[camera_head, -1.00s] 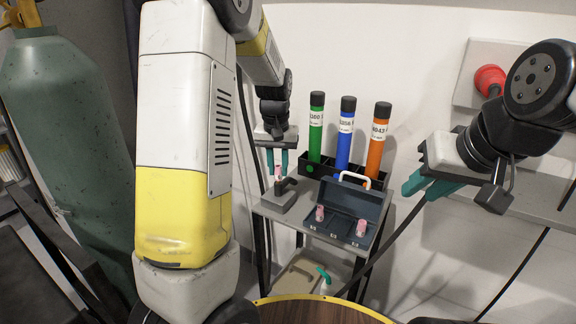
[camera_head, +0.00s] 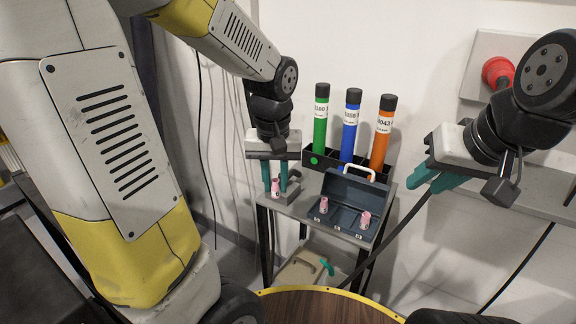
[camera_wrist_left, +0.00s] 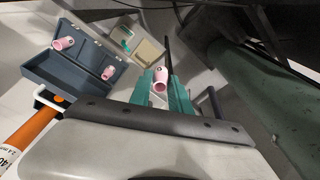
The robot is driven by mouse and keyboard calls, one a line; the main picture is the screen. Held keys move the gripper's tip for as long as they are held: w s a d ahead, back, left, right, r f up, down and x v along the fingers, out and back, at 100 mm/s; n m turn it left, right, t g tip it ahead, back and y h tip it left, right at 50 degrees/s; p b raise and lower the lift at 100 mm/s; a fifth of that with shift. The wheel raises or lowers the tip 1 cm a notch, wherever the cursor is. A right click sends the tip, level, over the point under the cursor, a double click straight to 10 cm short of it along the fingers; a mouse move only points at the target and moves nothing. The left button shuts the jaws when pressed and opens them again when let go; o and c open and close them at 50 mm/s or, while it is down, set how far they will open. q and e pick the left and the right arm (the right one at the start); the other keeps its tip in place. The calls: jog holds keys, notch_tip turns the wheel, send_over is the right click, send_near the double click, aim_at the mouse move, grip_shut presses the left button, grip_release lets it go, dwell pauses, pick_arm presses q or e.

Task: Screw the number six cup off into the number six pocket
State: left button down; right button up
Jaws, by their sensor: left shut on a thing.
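A small pink cup (camera_head: 275,187) sits between the teal fingertips of my left gripper (camera_head: 276,182), which is shut on it. The cup also shows between the fingers in the left wrist view (camera_wrist_left: 160,80). The grey jig (camera_head: 296,188) is behind and right of the gripper, partly hidden by the fingers; I cannot tell whether the cup touches it. No numbers are legible on cups or pockets. My right gripper (camera_head: 424,181) is off to the right; its fingertips overlap.
A black rack (camera_head: 318,158) behind the box holds green, blue and orange tubes. The grey stand top (camera_head: 300,207) has little bare room. A round wooden table (camera_head: 325,308) is in front.

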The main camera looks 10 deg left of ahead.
aim_at(274, 179)
pick_arm(q)
jog(key=n, duration=0.4)
jog(key=shift+y, duration=0.3)
jog(key=n, duration=0.6)
jog(key=shift+g, duration=0.3)
jog(key=shift+r, duration=2.5)
